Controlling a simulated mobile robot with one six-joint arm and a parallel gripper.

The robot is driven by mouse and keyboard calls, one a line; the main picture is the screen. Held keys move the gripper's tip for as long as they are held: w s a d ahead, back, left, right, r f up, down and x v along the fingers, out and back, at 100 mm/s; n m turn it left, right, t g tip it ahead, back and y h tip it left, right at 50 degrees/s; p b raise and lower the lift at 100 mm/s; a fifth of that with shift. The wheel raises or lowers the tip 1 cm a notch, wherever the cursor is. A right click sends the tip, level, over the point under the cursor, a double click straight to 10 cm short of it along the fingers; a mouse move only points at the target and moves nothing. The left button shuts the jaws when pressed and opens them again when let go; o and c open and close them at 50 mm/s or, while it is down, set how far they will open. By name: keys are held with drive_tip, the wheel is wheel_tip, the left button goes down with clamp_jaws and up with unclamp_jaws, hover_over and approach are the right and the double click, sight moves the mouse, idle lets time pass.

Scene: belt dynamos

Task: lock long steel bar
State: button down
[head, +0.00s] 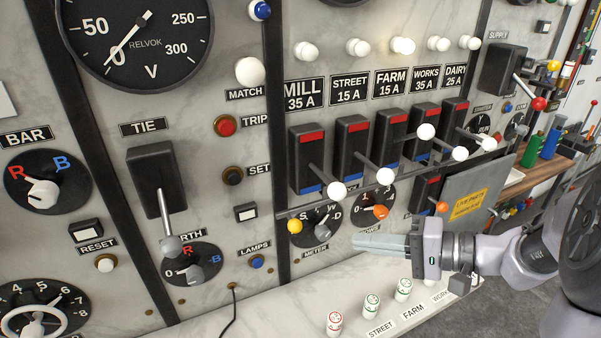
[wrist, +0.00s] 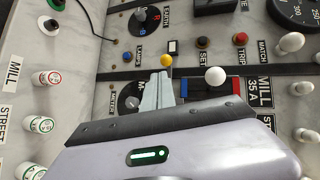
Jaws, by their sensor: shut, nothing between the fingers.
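The long steel bar (head: 362,188) runs across the panel just below the row of black breaker switches, partly hidden behind their white-knobbed levers. A yellow ball knob (head: 294,226) sits near its left end; whether it is fixed to the bar is unclear. My gripper (head: 357,243) is shut and empty, fingers pointing left, below the bar and right of the yellow knob. In the wrist view, the shut fingertips (wrist: 159,78) show close in front of the yellow knob (wrist: 166,60), with no clear contact. The bar is not clearly visible there.
Breaker levers with white knobs (head: 337,190) stick out above my gripper. The METER dial (head: 315,228) and an orange-knobbed dial (head: 376,207) are close behind it. A grey box with a yellow label (head: 466,204) stands to the right. Red and green capped pieces (head: 372,303) stand on the ledge below.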

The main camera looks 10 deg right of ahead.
drive_tip(key=d, duration=0.1)
drive_tip(key=w+d+t, duration=0.1)
drive_tip(key=d+t, duration=0.1)
drive_tip(key=shift+w+d+r+m, duration=0.3)
drive_tip(key=shift+w+d, duration=0.1)
drive_tip(key=shift+a, duration=0.1)
drive_tip(key=s+a+b+x, duration=0.1)
drive_tip(key=s+x, duration=0.1)
drive_tip(key=x, duration=1)
drive_tip(key=shift+w+a, duration=0.2)
drive_tip(key=shift+a, duration=0.45)
drive_tip(key=shift+f, duration=0.2)
